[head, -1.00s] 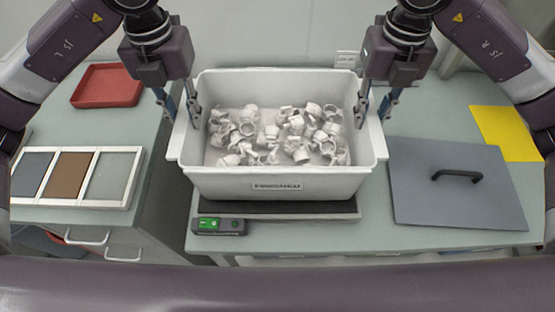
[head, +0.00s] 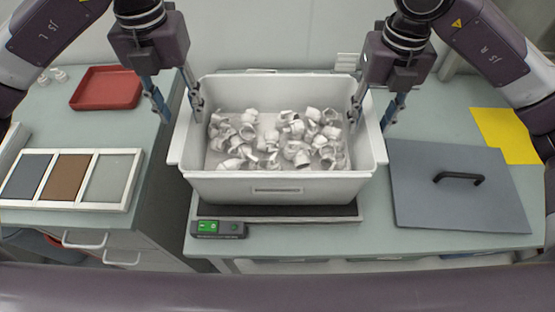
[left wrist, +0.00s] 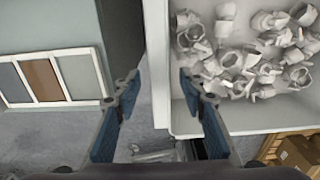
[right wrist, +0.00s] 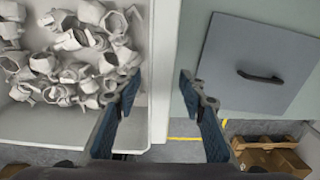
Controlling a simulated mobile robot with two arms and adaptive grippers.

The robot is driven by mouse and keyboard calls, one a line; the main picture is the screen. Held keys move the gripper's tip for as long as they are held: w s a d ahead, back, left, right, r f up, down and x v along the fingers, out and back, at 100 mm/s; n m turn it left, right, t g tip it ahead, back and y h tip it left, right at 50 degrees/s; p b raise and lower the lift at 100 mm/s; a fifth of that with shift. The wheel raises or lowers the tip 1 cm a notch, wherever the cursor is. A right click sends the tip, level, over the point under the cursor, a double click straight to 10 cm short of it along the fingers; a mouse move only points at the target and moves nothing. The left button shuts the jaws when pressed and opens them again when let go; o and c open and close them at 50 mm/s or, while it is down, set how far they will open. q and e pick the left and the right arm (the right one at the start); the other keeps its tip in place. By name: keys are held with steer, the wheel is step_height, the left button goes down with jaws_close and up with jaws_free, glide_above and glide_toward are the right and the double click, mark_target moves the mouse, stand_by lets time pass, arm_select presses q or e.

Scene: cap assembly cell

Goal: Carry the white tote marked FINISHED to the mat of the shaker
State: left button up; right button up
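The white tote (head: 230,188) is full of loose white caps (head: 285,140) and has a label plate (head: 281,190) on its front wall, too blurred to read. It sits level on a low black-topped device with a green display (head: 218,228). My left gripper (head: 180,115) is open, its fingers apart on either side of the tote's left wall; the wall (left wrist: 157,60) runs between them in the left wrist view. My right gripper (head: 369,120) is open around the right wall, which also shows in the right wrist view (right wrist: 163,70). I cannot identify a shaker.
A grey flat lid with a black handle (head: 420,200) lies right of the tote. A yellow patch (head: 490,120) is behind it. On the left counter are a red tray (head: 105,88) and a white frame with three panels (head: 132,168). A gap separates the counters.

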steer(key=shift+r, duration=0.1)
arm_select(q)
step_height(320, 180, up, 9)
steer(key=shift+f, duration=0.15)
arm_select(e)
step_height(320, 180, up, 12)
stand_by(0.7)
stand_by(0.5)
